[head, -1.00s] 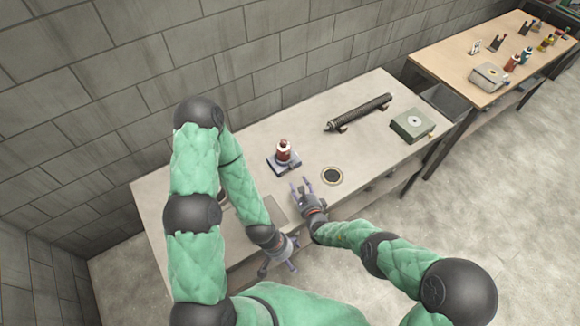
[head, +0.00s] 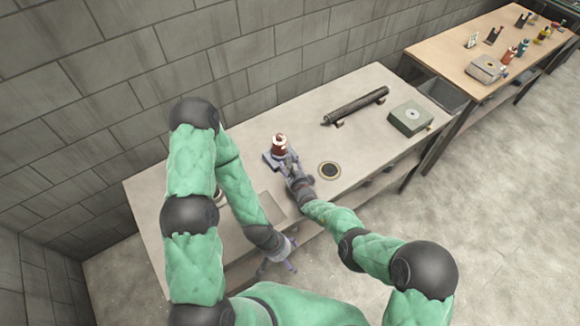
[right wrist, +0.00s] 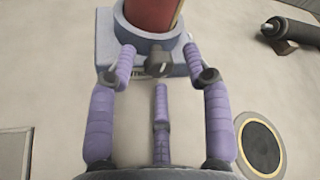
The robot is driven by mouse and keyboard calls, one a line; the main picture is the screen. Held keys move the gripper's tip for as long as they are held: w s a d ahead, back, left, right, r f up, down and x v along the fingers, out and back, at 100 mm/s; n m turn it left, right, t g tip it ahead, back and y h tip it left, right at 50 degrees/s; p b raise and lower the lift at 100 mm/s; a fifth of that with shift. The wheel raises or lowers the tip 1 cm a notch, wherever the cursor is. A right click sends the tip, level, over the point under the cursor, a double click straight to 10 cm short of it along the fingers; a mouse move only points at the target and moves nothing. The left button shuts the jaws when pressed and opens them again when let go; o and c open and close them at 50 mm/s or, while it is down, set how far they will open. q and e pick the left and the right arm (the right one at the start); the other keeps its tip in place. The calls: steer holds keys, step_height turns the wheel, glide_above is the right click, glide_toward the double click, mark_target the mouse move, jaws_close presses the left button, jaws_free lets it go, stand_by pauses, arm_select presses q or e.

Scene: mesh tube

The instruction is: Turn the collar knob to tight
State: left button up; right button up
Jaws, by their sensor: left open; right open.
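The red cylinder (head: 279,145) stands upright in a blue-grey collar on a square base (head: 270,158) on the workbench. In the right wrist view the collar (right wrist: 150,37) has a dark knob (right wrist: 158,63) jutting toward me, in front of lettering on the base that I cannot fully read. My right gripper (head: 290,167) is open, its two upper fingers (right wrist: 158,57) spread to either side of the knob and its third finger below. I see gaps and no clear contact. My left gripper (head: 281,256) is open and empty by the bench's front edge.
A round dark disc with a pale rim (head: 329,170) lies right of the right gripper. A long dark mesh tube (head: 356,105) rests on supports at the back. A grey-green box (head: 410,118) stands at the right end. A second table (head: 450,57) holds several items.

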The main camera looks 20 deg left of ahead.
steer(key=shift+w, duration=0.1)
jaws_close()
